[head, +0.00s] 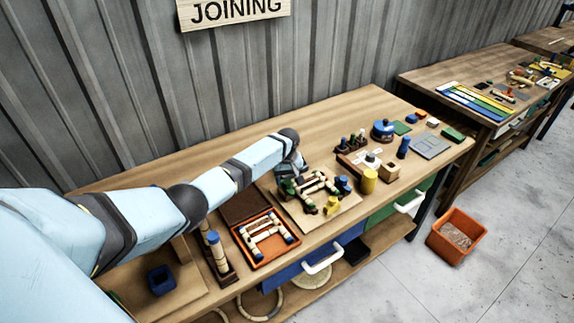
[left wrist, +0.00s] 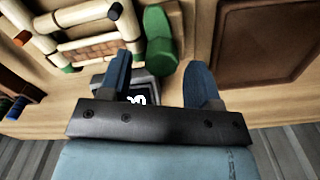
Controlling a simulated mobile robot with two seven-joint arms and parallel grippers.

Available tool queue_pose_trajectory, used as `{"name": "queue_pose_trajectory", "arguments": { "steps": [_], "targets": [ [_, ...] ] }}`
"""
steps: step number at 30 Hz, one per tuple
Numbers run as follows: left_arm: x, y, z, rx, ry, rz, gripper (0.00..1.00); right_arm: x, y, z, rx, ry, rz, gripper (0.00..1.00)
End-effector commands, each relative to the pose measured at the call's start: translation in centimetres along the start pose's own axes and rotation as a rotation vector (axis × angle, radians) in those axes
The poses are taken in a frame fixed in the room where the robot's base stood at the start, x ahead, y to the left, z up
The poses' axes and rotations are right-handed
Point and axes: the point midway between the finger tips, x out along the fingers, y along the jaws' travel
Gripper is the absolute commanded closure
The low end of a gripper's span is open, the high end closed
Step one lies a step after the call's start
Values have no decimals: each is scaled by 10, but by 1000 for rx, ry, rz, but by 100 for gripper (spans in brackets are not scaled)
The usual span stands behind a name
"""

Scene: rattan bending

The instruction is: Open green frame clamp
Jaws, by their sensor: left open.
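The green frame clamp (left wrist: 160,42) shows in the left wrist view as a rounded green piece beside the pale rattan frame (left wrist: 92,42). In the head view the green clamp (head: 287,187) sits at the left corner of the frame (head: 318,186), partly under my gripper. My left gripper (left wrist: 160,66) is open, with its two blue fingers to either side of the clamp's near end in the wrist picture. I cannot tell whether either finger touches it. It also shows in the head view (head: 297,170), above the frame's back left corner. My right gripper is out of view.
An orange tray (head: 267,258) with rattan pieces and a brown tray (head: 243,206) lie left of the frame. Blue clamps (head: 343,184), a yellow clamp (head: 332,206) and a yellow cylinder (head: 369,181) stand close by. The bench's back strip (head: 330,122) is clear.

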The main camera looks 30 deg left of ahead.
Motion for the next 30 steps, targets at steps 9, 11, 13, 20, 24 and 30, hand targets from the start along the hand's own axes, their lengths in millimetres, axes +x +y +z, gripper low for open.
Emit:
{"name": "queue_pose_trajectory", "arguments": {
  "steps": [9,11,13,20,24,30],
  "targets": [
    [-69,0,-1,0,5,3,43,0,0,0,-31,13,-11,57],
    [-82,0,-1,-1,4,3,43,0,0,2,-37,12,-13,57],
    [-95,0,-1,-1,4,3,43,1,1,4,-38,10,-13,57],
    [-122,0,-1,-1,3,2,43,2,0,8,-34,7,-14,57],
    [-127,-1,-1,-1,2,0,43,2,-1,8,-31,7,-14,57],
    [-127,-1,-1,-2,2,1,43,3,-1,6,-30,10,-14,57]
  ]
}}
